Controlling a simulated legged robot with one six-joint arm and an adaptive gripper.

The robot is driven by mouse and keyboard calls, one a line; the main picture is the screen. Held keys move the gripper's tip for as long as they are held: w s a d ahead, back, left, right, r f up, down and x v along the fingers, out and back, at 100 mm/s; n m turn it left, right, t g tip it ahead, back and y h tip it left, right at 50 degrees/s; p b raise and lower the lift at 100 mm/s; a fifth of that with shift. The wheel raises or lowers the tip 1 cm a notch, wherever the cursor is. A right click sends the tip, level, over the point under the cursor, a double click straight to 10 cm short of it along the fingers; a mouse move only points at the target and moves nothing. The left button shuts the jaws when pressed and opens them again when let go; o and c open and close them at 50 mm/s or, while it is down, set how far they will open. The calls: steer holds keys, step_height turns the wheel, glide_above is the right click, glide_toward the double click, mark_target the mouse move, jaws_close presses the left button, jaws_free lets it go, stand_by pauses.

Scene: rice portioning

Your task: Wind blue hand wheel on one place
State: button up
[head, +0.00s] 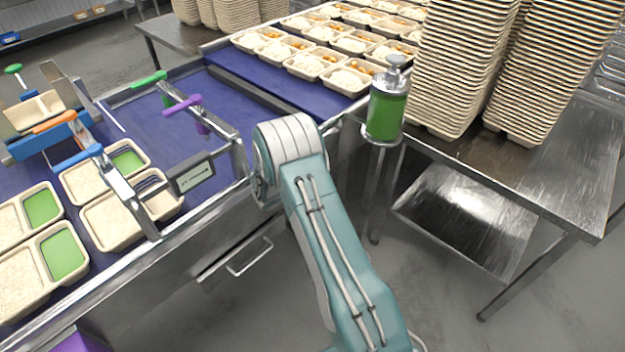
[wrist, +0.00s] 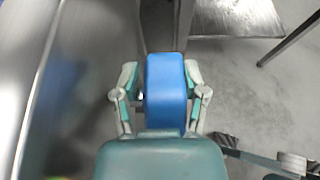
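In the wrist view my gripper (wrist: 163,75) has its two pale and teal fingers apart, one on each side of a blue rounded piece (wrist: 166,90). This piece looks like the blue hand wheel seen edge-on. The right fingertip is at its edge; a narrow gap shows by the left finger. I cannot tell whether the fingers press on it. In the head view my gripper and this piece are hidden behind my arm and the conveyor side. A blue T-shaped handle (head: 77,158) sits on the conveyor guide at the left.
The blue conveyor (head: 255,82) carries trays of rice and green portions at the left. Filled trays (head: 345,80) stand at the back. A green-filled dispenser (head: 386,112) stands right of my arm. Tall tray stacks (head: 460,70) stand on a steel table (head: 545,175). Floor is open below.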

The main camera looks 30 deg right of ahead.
steer(key=shift+s+a+r, duration=0.1)
steer(key=shift+a+r, duration=0.05)
steer(key=shift+a, duration=0.15)
steer(key=s+a, duration=0.5)
steer(key=a, duration=0.8)
steer(key=shift+r, duration=0.4)
steer(key=shift+w, duration=0.1)
